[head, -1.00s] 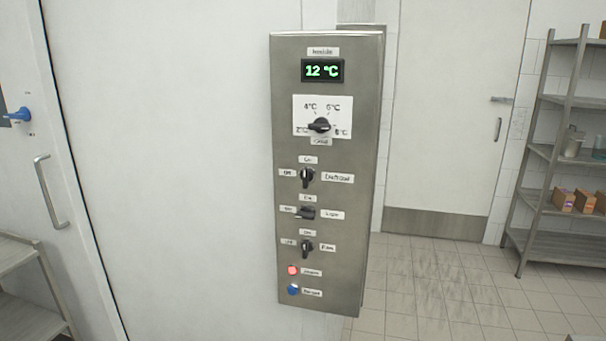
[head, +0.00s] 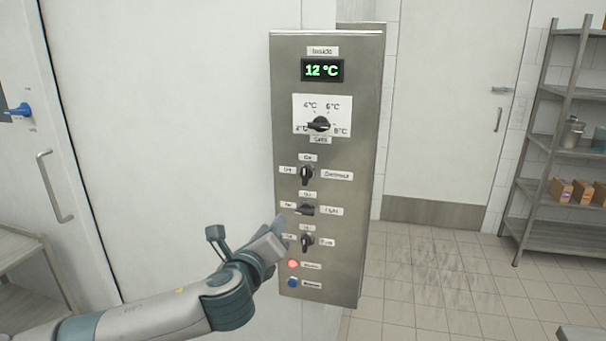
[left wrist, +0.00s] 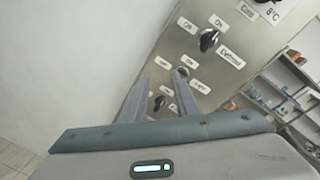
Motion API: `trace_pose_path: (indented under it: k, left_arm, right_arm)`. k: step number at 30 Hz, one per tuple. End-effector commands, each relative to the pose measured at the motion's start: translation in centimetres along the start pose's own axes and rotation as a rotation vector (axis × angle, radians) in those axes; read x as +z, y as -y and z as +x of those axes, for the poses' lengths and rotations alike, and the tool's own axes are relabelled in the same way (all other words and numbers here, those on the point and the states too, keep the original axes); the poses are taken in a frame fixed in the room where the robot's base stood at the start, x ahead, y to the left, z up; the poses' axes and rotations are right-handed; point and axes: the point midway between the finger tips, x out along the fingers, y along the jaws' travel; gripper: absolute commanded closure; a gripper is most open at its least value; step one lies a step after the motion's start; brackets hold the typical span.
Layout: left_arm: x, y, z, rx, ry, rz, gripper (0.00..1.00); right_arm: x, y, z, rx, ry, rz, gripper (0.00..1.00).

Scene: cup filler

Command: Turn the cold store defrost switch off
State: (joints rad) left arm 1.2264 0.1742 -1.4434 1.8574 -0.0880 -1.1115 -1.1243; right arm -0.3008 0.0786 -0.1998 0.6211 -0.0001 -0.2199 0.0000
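The defrost switch (head: 307,174) is a black rotary knob on the steel control panel (head: 345,230), with an "On" label above and an "Off" label to its left. Its handle stands upright, toward "On". In the left wrist view the knob (left wrist: 208,40) lies beyond and to the right of my fingertips, untouched. My left gripper (head: 282,227) is at the panel's left edge, below the defrost knob, near the light and fans knobs. Its fingers (left wrist: 167,68) are apart with nothing held between them. My right gripper is not in view.
The light knob (head: 306,210) lies sideways; the fans knob (head: 307,242) is upright, close to my left gripper. A red lamp (head: 292,264) and a blue button (head: 292,283) sit below. A temperature dial (head: 319,124) and a 12 °C display (head: 322,70) are above.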

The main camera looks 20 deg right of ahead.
Motion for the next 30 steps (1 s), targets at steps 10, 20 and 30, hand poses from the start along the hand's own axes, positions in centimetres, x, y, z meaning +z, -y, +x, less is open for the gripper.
trace_pose_path:
  k: [10, 20, 30]
  left_arm:
    - [3.3, 7.6, -7.8, -0.110, 0.075, 0.562, 0.72]
    - [3.8, 8.3, -9.7, -0.121, 0.096, 0.693, 0.72]
    - [3.7, 8.3, -9.7, -0.120, 0.095, 0.689, 0.72]
  right_arm:
    - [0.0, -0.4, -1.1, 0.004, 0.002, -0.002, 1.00]
    - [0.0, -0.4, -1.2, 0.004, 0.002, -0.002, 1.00]
    - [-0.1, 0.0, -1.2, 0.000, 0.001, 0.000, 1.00]
